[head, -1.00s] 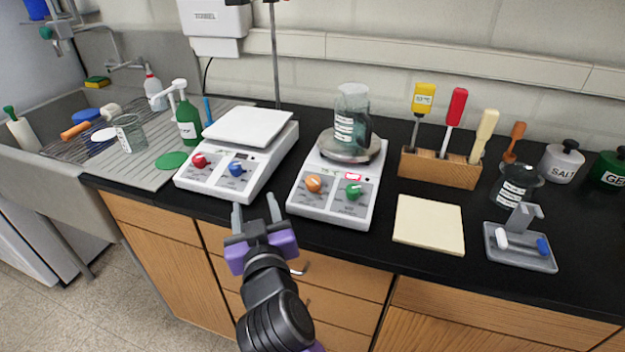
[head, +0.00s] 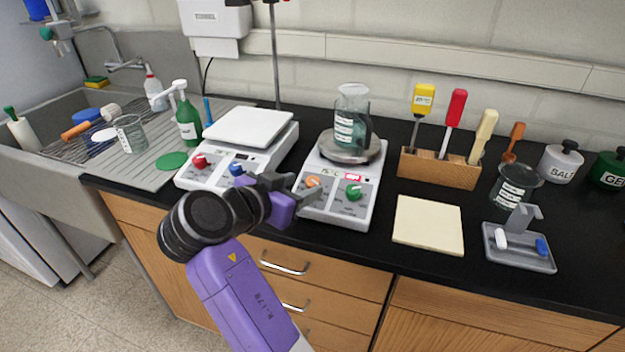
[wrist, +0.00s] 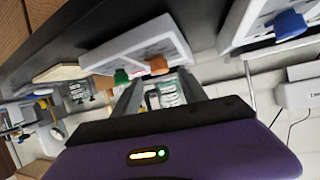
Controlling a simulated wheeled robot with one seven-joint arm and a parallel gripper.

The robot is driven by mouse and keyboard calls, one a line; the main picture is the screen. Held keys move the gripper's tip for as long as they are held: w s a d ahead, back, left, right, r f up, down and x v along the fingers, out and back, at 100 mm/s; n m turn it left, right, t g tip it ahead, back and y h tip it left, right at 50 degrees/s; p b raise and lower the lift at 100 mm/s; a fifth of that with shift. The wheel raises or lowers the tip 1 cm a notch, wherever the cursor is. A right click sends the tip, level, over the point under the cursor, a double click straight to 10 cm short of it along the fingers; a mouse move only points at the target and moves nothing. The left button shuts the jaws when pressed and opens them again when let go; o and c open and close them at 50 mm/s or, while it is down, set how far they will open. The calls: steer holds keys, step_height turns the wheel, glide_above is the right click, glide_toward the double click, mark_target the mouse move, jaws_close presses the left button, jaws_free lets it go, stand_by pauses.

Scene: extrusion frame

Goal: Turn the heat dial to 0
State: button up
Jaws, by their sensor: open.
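The right hot plate (head: 335,211) is white, with an orange dial (head: 313,181) and a green dial (head: 353,193) on its front panel and a small red display. A labelled glass beaker (head: 352,118) stands on its round top. The panel lettering is too small to tell which dial is heat. My gripper (head: 308,190) is open and empty, its fingers by the orange dial. In the wrist view the orange dial (wrist: 157,64) shows between the finger ends, and the green dial (wrist: 121,77) beside one finger. I cannot tell whether they touch.
A second white device (head: 240,150) with red and blue dials stands close on the left. A pale pad (head: 428,225), a wooden tool rack (head: 440,167) and a grey tray (head: 519,249) lie right. A sink (head: 55,150) is far left.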

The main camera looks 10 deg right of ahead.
mark_target(311, 181)
steer(key=x, duration=0.5)
steer(key=shift+w+d+f+p, duration=0.15)
steer(key=shift+w+p, duration=0.1)
steer(key=shift+p, duration=0.05)
steer(key=shift+c, duration=0.4)
jaws_close()
